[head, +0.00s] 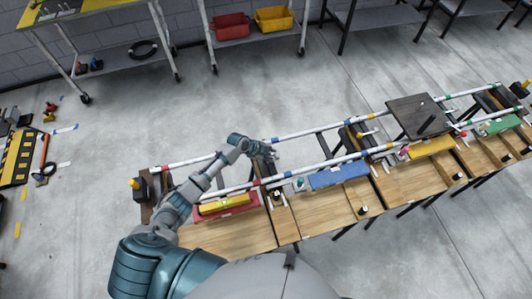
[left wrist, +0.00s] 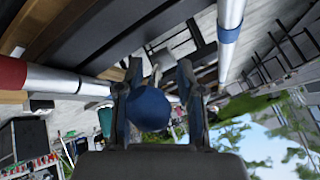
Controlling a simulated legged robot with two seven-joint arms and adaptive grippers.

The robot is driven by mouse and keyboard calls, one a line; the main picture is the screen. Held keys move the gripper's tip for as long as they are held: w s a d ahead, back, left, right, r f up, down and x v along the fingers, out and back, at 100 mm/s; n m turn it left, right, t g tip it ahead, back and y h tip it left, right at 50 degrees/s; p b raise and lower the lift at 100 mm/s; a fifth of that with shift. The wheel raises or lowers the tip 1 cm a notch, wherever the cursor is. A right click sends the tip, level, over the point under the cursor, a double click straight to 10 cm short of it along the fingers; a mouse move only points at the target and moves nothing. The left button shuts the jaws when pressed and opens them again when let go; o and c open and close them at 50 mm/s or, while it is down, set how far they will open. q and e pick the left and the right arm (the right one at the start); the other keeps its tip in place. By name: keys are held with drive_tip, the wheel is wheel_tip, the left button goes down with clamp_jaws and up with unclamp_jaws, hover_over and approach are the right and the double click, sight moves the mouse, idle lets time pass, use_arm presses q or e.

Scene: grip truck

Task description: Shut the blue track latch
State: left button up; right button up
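A long track with two white rails (head: 300,173) runs across the wooden benches. A blue block (head: 338,175) sits along the near rail, right of my left gripper (head: 268,152). The left gripper is over the track, between the two rails. In the left wrist view, a round dark-blue knob (left wrist: 148,109) lies between the two fingers of that gripper (left wrist: 158,90). The fingers are apart, with a gap visible on the right side of the knob. The rest of the latch is mostly hidden. My right gripper is not in view.
Red (head: 228,206), yellow (head: 430,147) and green (head: 500,124) blocks line the same track. A dark square plate (head: 418,116) lies across the rails at right. A rolling shelf with red and yellow bins (head: 274,19) stands behind, beyond open floor.

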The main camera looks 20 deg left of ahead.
use_arm(q)
drive_tip(key=v, duration=1.1)
drive_tip(key=shift+a+r, duration=0.1)
